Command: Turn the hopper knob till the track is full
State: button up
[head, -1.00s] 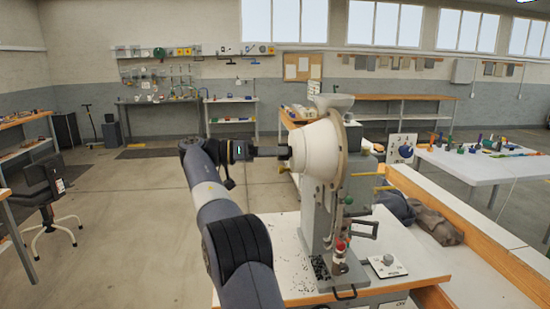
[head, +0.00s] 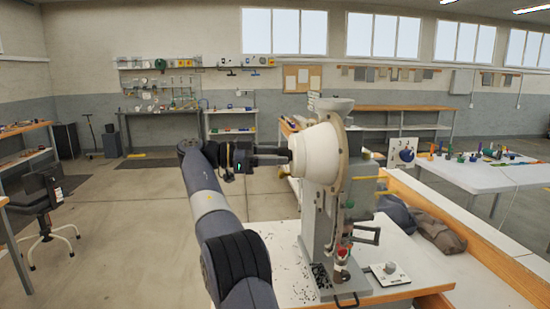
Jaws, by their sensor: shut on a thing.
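The eyelet press (head: 317,215) stands on a white-topped bench. Its cream hopper drum (head: 318,153) sits near the top, facing left toward my arm. My gripper (head: 284,155) reaches in from the left, with its dark fingers at the small end of the drum. It is shut on the hopper knob, which the fingers mostly hide. The track runs down the press below the drum, but I cannot make out how many eyelets are in it.
Many small dark bits lie on the bench top (head: 283,240) left of the press. A small box with a grey dial (head: 389,272) sits at the front right. Dark cloths (head: 437,232) lie right of the press. A wooden rail (head: 470,235) bounds that side.

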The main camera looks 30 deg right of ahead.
jog(key=shift+f, duration=0.1)
jog(key=o, duration=1)
jog(key=p+v, duration=0.3)
jog(key=v, duration=0.4)
jog(key=shift+w+a, duration=0.1)
jog(key=shift+a, duration=0.15)
